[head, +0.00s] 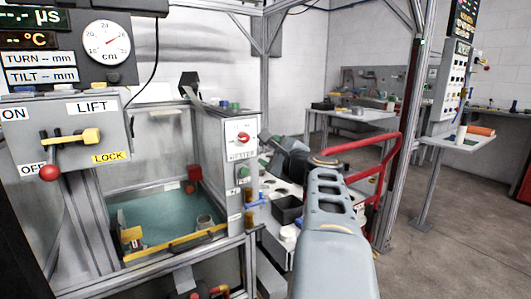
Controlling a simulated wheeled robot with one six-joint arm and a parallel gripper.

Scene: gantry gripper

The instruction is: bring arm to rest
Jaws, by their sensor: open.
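My arm (333,245) rises from the bottom right of centre in the head view, a grey link bending left at a dark joint. My gripper (267,143) is at its far end, dark and small, beside the right side of the grey control box (215,150). Its jaws are open and I see nothing held in them. Fine detail of the fingertips is hard to make out.
A tank of teal liquid (165,215) in a metal frame stands at left, below a panel with LIFT and LOCK labels (65,135). A black bin (287,209) and a red rail (385,145) are close to my arm. Open floor (455,240) lies at right.

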